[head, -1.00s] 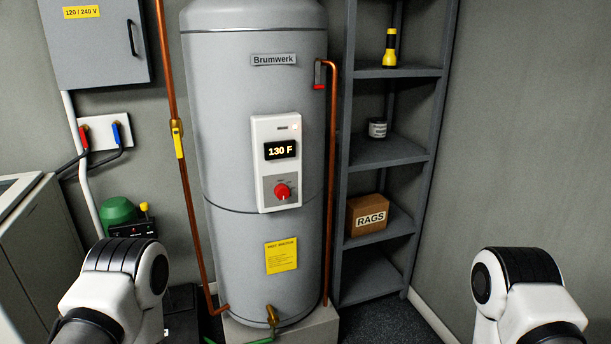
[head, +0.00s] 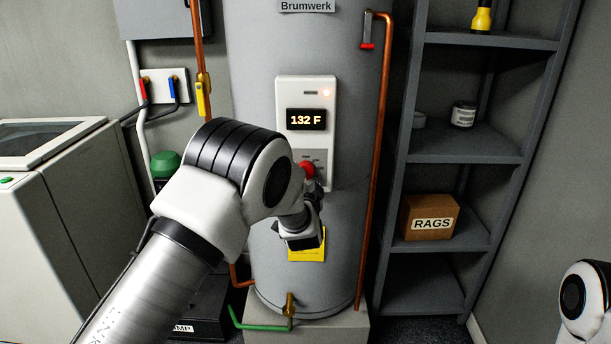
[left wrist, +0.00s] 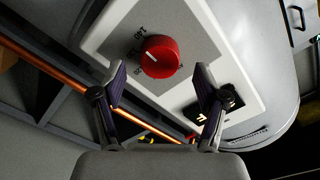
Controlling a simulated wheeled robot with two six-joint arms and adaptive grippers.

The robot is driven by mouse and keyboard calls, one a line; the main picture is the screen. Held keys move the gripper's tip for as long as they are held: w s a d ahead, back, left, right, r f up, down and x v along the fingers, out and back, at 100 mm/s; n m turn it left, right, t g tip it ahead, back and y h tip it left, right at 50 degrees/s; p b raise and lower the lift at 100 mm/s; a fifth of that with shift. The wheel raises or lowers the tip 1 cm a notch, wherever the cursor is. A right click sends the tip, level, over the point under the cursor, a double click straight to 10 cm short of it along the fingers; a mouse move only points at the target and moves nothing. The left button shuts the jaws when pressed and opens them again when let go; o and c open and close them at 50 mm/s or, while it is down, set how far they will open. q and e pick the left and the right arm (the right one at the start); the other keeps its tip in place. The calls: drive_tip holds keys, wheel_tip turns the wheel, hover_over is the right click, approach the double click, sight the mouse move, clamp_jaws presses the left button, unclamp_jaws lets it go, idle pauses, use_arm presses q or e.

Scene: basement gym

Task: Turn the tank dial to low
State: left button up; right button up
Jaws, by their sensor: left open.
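The grey water tank (head: 260,205) labelled Brumwerk stands ahead. Its white control panel (head: 325,88) has a display (head: 306,120) reading 132 F and a red dial (head: 307,170), partly hidden by my left arm in the head view. In the left wrist view the red dial (left wrist: 160,57) shows whole, with a white pointer line and small markings around it that I cannot read surely. My left gripper (left wrist: 160,80) is open, its two fingers spread either side of the dial's line and apart from it. My right gripper is out of view; only part of that arm shows.
Copper pipes (head: 373,160) run beside the tank, one with a yellow-handled valve (head: 203,97). A grey shelf (head: 465,145) at right holds a RAGS box (head: 430,217) and a can (head: 463,114). A pale machine (head: 75,210) stands at left.

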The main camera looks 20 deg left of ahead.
sight(305, 173)
use_arm(q)
drive_tip(key=x, duration=0.2)
drive_tip(key=shift+w+f, duration=0.1)
drive_tip(key=shift+w, duration=0.25)
drive_tip(key=shift+w+a, duration=0.15)
drive_tip(key=c, duration=1.2)
drive_tip(key=shift+o, duration=0.2)
